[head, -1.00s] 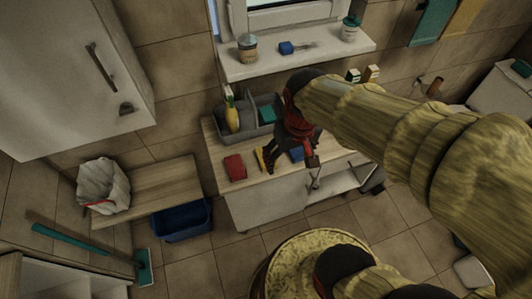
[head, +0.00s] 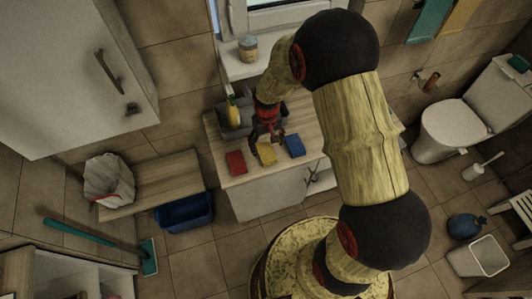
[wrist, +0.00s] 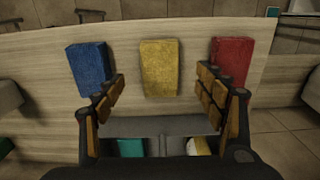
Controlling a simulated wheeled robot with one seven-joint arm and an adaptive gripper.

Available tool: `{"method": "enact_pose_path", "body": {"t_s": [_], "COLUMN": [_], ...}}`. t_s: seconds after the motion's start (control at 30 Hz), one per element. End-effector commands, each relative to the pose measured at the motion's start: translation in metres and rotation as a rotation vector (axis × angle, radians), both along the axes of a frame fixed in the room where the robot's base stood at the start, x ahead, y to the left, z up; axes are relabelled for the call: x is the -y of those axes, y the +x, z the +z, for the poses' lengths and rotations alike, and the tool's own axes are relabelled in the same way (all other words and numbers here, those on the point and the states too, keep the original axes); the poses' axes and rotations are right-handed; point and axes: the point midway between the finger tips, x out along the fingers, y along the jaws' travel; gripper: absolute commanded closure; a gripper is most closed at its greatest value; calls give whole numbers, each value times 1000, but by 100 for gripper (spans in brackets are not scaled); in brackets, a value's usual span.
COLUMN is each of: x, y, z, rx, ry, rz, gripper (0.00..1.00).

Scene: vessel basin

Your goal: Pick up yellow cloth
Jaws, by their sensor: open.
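The yellow cloth (head: 267,154) is a folded block lying flat on the wooden cabinet top, between a red cloth (head: 236,162) and a blue cloth (head: 294,146). In the wrist view the yellow cloth (wrist: 159,67) lies in the middle, beyond my fingertips, with the blue cloth (wrist: 88,66) at left and the red cloth (wrist: 230,61) at right. My gripper (wrist: 163,92) is open and empty, its fingers spread to either side of the yellow cloth's line. In the head view my gripper (head: 266,136) is just behind the yellow cloth, and contact cannot be told.
A grey caddy (head: 236,131) with a yellow bottle stands at the back of the cabinet top (head: 228,178), close to my gripper. A window sill (head: 232,66) holding a jar is behind. A blue bin (head: 183,212) stands on the floor at left.

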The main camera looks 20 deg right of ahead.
Motion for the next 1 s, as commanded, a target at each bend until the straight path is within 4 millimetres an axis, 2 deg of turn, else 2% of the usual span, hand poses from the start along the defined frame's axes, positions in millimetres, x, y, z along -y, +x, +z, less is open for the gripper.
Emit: {"method": "enact_pose_path", "body": {"t_s": [0.17,0.5,0.73,1.0], "x": [0,1,1,1], "y": [-1,-3,-3,-3], "z": [-13,-57,-58,-58], "rx": [-1,-2,0,0], "ry": [0,0,0,0], "rz": [0,0,0,0], "gripper": [29,29,29,44]}}
